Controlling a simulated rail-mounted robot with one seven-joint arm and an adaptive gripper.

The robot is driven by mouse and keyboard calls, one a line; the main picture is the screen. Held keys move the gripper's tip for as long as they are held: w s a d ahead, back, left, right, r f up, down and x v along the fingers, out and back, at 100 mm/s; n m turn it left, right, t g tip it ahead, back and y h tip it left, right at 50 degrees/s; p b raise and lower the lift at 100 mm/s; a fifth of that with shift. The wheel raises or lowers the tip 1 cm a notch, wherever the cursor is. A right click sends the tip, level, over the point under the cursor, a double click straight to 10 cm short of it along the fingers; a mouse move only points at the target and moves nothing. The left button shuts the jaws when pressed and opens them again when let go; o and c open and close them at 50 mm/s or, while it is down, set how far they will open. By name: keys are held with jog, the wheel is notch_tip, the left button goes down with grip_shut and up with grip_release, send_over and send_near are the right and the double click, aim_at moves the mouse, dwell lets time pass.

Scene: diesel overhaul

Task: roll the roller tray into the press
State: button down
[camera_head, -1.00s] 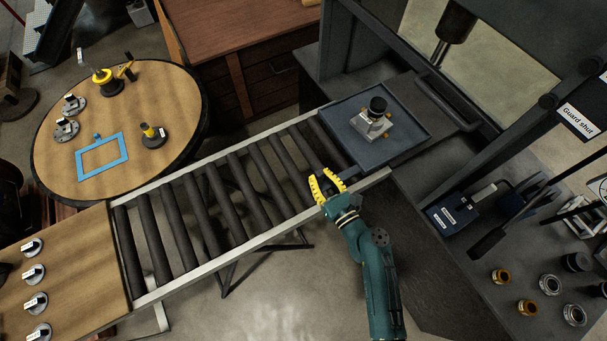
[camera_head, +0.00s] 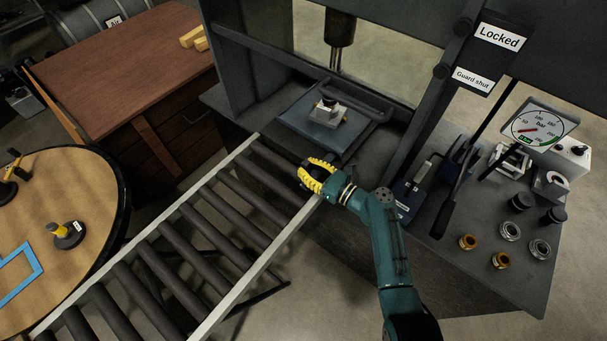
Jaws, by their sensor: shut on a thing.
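The roller tray (camera_head: 297,123) is a flat blue-grey plate at the press end of the roller track (camera_head: 215,225). The press (camera_head: 400,140) is a dark frame with a ram (camera_head: 340,32) hanging above and behind the tray. The arm reaches in from the lower right.
Signs on the press read "Locked" (camera_head: 498,38) and "Guard shut" (camera_head: 473,79). A pressure gauge (camera_head: 539,128), a lever (camera_head: 455,185) and several rings stand on the right bench. A round table (camera_head: 95,215) and a wooden desk (camera_head: 125,75) lie left of the track.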

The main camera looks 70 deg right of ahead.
jog(key=shift+s+d+f, duration=0.1)
jog(key=shift+f, duration=0.1)
jog(key=c, duration=0.9)
grip_release()
jog(key=shift+d+r, duration=0.15)
jog(key=v, duration=0.7)
jog(key=shift+s, duration=0.15)
